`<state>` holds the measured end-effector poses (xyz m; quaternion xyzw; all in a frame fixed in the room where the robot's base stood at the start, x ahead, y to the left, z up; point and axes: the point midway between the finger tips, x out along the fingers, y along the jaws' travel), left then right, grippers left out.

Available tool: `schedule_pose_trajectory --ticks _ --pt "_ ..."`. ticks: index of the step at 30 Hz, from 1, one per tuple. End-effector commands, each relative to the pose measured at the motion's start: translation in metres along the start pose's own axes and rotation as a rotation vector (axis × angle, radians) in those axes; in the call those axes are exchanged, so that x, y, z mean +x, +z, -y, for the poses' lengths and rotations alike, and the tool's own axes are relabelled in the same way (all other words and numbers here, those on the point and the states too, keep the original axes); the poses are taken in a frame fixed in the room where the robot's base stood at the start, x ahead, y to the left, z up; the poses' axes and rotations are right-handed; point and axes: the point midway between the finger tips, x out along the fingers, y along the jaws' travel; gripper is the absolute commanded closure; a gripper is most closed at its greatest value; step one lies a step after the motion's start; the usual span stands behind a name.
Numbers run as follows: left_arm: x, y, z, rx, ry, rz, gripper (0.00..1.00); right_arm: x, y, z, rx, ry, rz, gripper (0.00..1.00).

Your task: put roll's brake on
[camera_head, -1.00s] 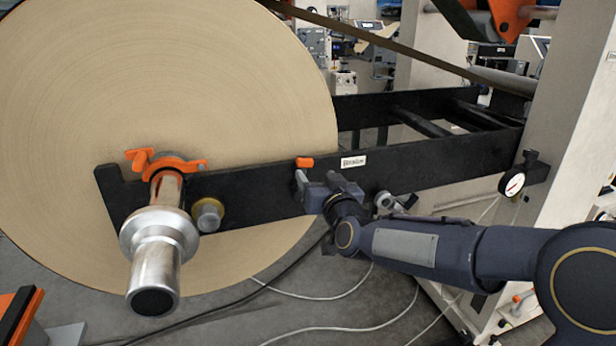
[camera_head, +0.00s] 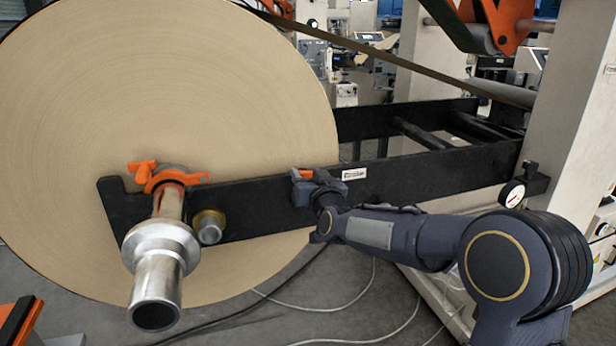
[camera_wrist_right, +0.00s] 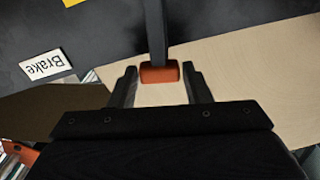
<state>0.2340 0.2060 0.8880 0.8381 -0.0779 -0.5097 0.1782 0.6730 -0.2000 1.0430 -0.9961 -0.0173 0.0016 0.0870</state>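The brake lever's orange handle (camera_head: 303,173) is at the upper edge of the black beam (camera_head: 420,160), left of a small white label (camera_head: 354,173). In the right wrist view the label (camera_wrist_right: 42,64) reads "Brake", and the orange handle (camera_wrist_right: 159,74) is at the end of a dark bar. My right gripper (camera_wrist_right: 162,82) has its fingers spread on either side of the handle, with gaps at both sides. In the head view the right gripper (camera_head: 306,186) is at the lever and partly hides it. The large kraft roll (camera_head: 160,90) is behind the beam. My left gripper is not in view.
A metal shaft (camera_head: 162,250) sticks out toward me from the roll, under an orange clamp (camera_head: 166,174). A round knob (camera_head: 208,226) is beside it. A gauge (camera_head: 511,194) is at the beam's right end. Cables lie on the floor (camera_head: 330,270).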

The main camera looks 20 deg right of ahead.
Motion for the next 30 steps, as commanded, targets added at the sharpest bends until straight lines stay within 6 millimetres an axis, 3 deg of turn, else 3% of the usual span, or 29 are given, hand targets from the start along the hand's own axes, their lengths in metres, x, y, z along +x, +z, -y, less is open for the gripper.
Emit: schedule_pose_trajectory --ticks 1,10,20,30 --pt "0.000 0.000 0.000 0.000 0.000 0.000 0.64 0.000 0.000 0.000 0.000 0.000 0.000 0.63" --pt "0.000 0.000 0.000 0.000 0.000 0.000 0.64 0.000 0.000 0.000 0.000 0.000 0.000 1.00" --pt "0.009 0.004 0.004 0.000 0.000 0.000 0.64 0.000 0.002 -0.005 0.040 0.001 -0.003 1.00" --pt "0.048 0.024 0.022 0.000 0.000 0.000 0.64 0.000 0.011 -0.029 0.264 0.003 -0.005 1.00"
